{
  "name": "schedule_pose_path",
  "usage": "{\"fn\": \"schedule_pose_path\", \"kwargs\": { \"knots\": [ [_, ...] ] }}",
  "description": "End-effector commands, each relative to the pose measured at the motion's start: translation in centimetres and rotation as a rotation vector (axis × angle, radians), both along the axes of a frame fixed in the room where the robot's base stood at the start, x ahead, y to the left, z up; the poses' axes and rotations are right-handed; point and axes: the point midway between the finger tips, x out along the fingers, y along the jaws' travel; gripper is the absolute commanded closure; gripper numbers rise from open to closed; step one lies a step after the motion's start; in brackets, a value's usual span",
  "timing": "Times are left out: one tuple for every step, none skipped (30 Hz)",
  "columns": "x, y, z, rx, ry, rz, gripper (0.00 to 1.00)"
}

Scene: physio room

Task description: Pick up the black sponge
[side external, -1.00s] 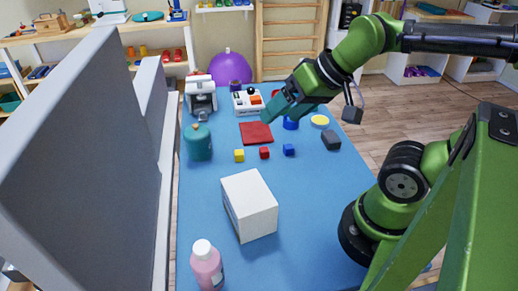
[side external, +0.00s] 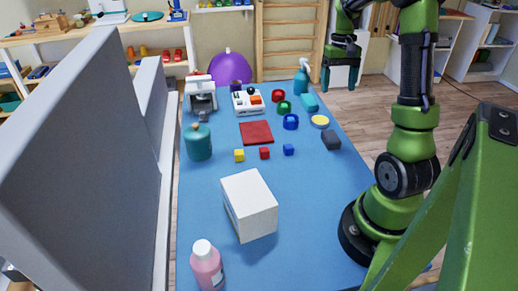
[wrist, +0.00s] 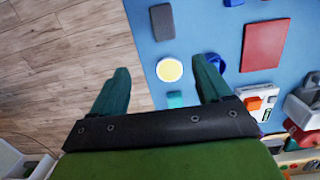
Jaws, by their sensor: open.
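The black sponge (side external: 331,140) is a dark grey block lying flat near the right edge of the blue table. In the wrist view the sponge (wrist: 162,21) is at the top, beyond the fingertips. My gripper (side external: 341,82) hangs open and empty, high by the table's far right edge, apart from the sponge. In the wrist view my gripper (wrist: 163,68) has its two teal fingers wide apart, the left one over the floor and the right one over the table.
A yellow disc (side external: 320,121) and blue ring (side external: 290,122) lie close to the sponge. A teal spray bottle (side external: 301,80) stands at the far right corner. Small cubes and a red mat (side external: 256,132) lie left of it. A white box (side external: 249,205) stands nearer; table between is clear.

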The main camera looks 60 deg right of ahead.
Motion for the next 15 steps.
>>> {"fn": "schedule_pose_path", "kwargs": {
  "knots": [
    [-0.1,0.3,-0.2,0.012,0.005,0.014,0.22],
    [-0.2,0.4,-0.5,0.017,0.006,0.02,0.22],
    [-0.2,0.5,-0.9,0.018,0.006,0.025,0.22],
    [-0.3,0.6,-1.4,0.018,0.006,0.026,0.22],
    [-0.3,0.7,-1.9,0.019,0.006,0.025,0.22],
    [-0.4,0.7,-2.7,0.019,0.006,0.025,0.22],
    [-0.5,0.8,-3.4,0.019,0.006,0.025,0.22],
    [-0.5,0.9,-4.1,0.019,0.006,0.025,0.22],
    [-0.6,1.0,-5.0,0.019,0.008,0.025,0.22],
    [-0.6,1.1,-5.6,0.019,0.006,0.025,0.22],
    [-0.7,1.2,-6.3,0.02,0.006,0.024,0.22],
    [-0.8,1.2,-7.2,0.019,0.006,0.025,0.22],
    [-0.8,1.3,-7.8,0.019,0.006,0.024,0.22],
    [-0.9,1.3,-8.4,0.018,0.006,0.024,0.22],
    [-1.0,1.4,-9.1,0.018,0.006,0.024,0.22]
  ]
}}
